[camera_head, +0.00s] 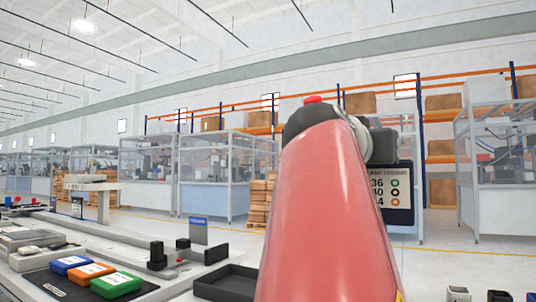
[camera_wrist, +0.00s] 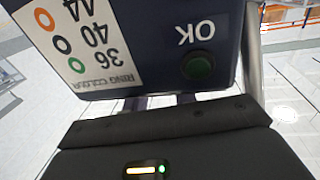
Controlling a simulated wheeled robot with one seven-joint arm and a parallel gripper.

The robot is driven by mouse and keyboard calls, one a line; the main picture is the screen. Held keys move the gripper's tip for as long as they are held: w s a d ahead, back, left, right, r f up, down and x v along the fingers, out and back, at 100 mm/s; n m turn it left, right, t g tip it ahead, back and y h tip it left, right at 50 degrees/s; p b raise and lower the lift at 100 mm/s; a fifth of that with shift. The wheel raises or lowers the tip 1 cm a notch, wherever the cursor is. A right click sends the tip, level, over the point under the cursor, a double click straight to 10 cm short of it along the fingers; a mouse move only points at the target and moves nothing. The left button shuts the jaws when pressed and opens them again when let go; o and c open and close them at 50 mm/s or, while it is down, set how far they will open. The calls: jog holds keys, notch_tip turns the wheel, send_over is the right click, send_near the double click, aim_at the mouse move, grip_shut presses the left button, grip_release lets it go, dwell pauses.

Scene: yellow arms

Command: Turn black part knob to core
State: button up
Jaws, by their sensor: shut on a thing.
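The same panel (camera_head: 396,196) shows partly behind my arm in the head view. My gripper (camera_wrist: 161,101) is close to the panel's edge, its fingers mostly hidden there. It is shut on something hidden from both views. I cannot make out the black part knob or which way it points.
My red arm covers the middle of the head view. Blue, orange and green boxes (camera_head: 116,284) lie on a dark mat at lower left, near a black tray (camera_head: 228,284). Small open containers (camera_head: 458,294) stand at lower right. Glazed machine cells and orange shelving stand behind.

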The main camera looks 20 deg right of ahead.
jog(key=shift+s+f+n+t+y+b, duration=0.1)
jog(key=shift+n+t+y+b, duration=0.35)
jog(key=shift+n+t+y, duration=0.5)
jog(key=shift+s+d+n+t+y, duration=0.1)
jog(key=shift+d+n+t+y, duration=0.05)
jog(key=shift+n+t+y, duration=0.7)
jog(key=shift+s+d+n+t+y, duration=0.1)
jog(key=shift+n+t+y, duration=0.45)
jog(key=shift+t, duration=0.35)
jog(key=o, duration=1)
jog(key=shift+s, duration=0.15)
